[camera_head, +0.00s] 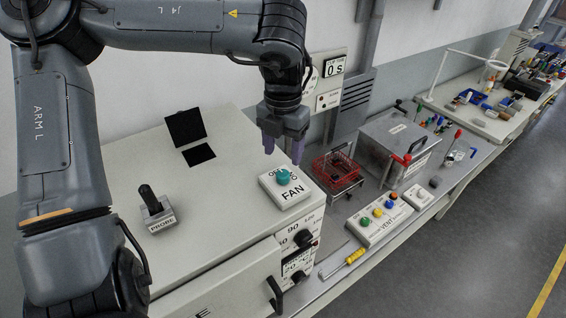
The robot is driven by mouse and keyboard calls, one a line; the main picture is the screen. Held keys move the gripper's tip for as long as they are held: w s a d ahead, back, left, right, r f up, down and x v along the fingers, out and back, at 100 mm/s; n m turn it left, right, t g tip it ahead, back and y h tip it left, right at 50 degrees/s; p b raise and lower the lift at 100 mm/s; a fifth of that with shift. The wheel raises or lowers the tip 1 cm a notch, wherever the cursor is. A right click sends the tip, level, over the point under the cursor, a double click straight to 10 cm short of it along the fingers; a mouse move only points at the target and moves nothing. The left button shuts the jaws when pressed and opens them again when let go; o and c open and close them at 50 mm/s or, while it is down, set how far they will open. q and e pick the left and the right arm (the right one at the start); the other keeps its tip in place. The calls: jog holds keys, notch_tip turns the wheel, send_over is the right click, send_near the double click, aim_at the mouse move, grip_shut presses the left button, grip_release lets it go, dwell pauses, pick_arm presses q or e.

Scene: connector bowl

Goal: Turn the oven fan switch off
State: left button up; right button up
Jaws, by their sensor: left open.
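The fan switch box (290,196) is a white block marked FAN on top of the white oven (225,230), near its right edge. A round teal knob (283,176) sits on the box, between letters that are partly hidden. I cannot tell which way the knob points. My left gripper (283,150) hangs from above with its purple fingers pointing down. It is open, just above and behind the knob, with no clear contact. My right gripper is not in view.
A black-handled probe holder (158,212) and an open black-lidded port (200,153) are on the oven top. Right of the oven are a red wire basket (335,168), a vent button box (380,219), a yellow-handled screwdriver (354,257) and a metal box (395,145).

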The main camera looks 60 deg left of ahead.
aim_at(283, 173)
pick_arm(q)
jog(key=shift+r, duration=2.1)
